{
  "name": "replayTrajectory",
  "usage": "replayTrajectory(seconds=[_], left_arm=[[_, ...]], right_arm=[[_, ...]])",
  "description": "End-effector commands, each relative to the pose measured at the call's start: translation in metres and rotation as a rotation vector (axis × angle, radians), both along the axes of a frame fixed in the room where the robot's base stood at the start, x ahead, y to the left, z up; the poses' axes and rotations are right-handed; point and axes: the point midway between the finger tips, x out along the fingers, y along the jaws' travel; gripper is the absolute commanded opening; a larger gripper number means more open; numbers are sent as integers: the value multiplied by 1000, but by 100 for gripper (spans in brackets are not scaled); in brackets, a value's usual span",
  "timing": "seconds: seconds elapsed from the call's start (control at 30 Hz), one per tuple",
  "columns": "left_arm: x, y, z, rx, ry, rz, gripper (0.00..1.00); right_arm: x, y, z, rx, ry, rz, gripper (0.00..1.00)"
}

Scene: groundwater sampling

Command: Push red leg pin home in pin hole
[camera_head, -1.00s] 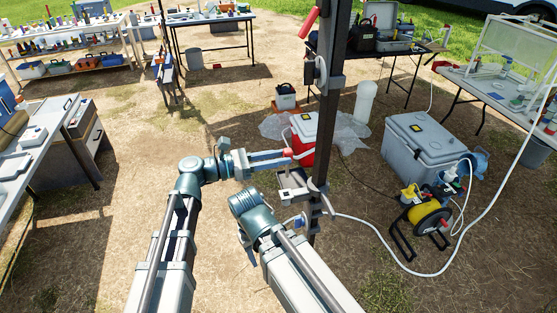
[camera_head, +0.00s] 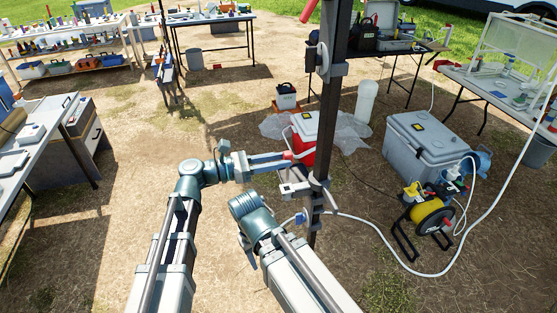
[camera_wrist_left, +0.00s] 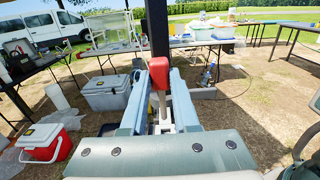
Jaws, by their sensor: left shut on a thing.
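My left gripper (camera_head: 288,160) is shut around the red leg pin (camera_head: 289,155), right beside the dark upright post (camera_head: 325,130). In the left wrist view the red pin (camera_wrist_left: 159,72) stands upright between the two fingers (camera_wrist_left: 160,100), with its rounded top above them and the post (camera_wrist_left: 156,30) behind. A grey bracket (camera_head: 293,185) on the post lies just below the gripper. The pin hole is hidden, so I cannot tell how deep the pin sits. My right arm is folded low in front of the post; its fingertips are not clear.
A red-and-white cooler (camera_head: 303,125) stands behind the gripper. A grey cooler (camera_head: 425,150) and a yellow cable reel (camera_head: 430,215) stand to the right. A white hose (camera_head: 400,262) runs along the ground from the post.

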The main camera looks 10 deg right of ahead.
Motion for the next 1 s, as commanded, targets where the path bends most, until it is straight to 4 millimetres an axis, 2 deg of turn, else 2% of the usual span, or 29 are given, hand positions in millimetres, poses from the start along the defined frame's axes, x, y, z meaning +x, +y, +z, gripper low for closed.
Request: replayTrajectory(seconds=[0.03,0.23,1.0], left_arm=[[0,0,-10,0,0,0,0],[0,0,-21,0,0,0,0],[0,0,-21,0,0,0,0]], right_arm=[[0,0,-10,0,0,0,50],[0,0,-21,0,0,0,50],[0,0,-21,0,0,0,50]])
